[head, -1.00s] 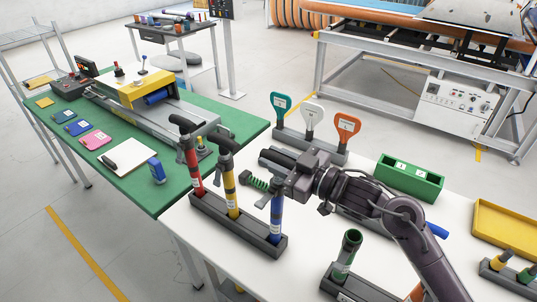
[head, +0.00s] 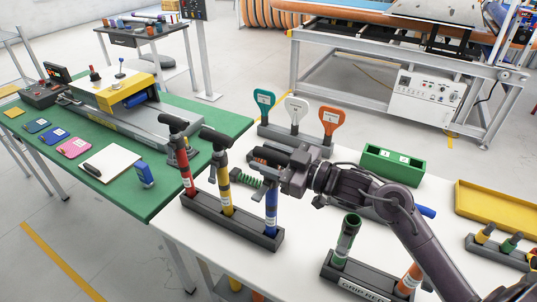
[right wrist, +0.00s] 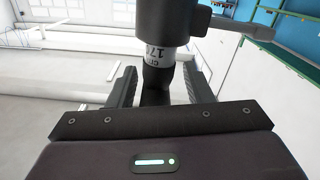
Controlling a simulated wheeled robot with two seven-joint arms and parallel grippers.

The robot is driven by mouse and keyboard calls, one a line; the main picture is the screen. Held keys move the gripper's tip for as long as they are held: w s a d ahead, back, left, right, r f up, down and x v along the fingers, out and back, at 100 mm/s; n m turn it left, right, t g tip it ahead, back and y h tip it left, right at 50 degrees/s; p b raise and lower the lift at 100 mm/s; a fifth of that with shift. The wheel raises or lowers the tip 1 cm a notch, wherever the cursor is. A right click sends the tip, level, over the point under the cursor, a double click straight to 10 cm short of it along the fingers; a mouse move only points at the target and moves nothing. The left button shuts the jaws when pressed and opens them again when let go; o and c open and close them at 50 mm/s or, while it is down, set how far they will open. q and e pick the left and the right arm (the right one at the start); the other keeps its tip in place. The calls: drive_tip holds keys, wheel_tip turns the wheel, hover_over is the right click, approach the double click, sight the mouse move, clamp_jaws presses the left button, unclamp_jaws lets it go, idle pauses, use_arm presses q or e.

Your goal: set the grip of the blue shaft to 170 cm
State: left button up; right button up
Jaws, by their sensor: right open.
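The blue shaft (head: 271,212) stands upright in the right-hand slot of a dark rack (head: 233,231), beside a red shaft (head: 187,178) and a yellow shaft (head: 226,195). My right gripper (head: 262,163) is at its upper end and hides most of its black grip. In the right wrist view my right gripper (right wrist: 158,85) is open, its fingers on either side of a dark upright part (right wrist: 156,82). Above that is a pale label (right wrist: 160,54) whose visible digits look like 17, under a black collar with a side lever (right wrist: 222,23). Contact is unclear. My left gripper is out of view.
Teal, white and orange paddle handles stand in a rack (head: 272,134) behind my right arm. A green box (head: 391,168), a yellow tray (head: 490,205) and a front rack with a green-marked tube (head: 346,238) share the white table. A green bench (head: 60,180) adjoins at left.

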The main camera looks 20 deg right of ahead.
drive_tip(key=shift+r, duration=0.6)
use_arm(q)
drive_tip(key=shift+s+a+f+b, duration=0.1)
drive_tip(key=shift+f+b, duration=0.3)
use_arm(e)
wheel_tip(320, 180, up, 19)
drive_tip(key=shift+f, duration=0.15)
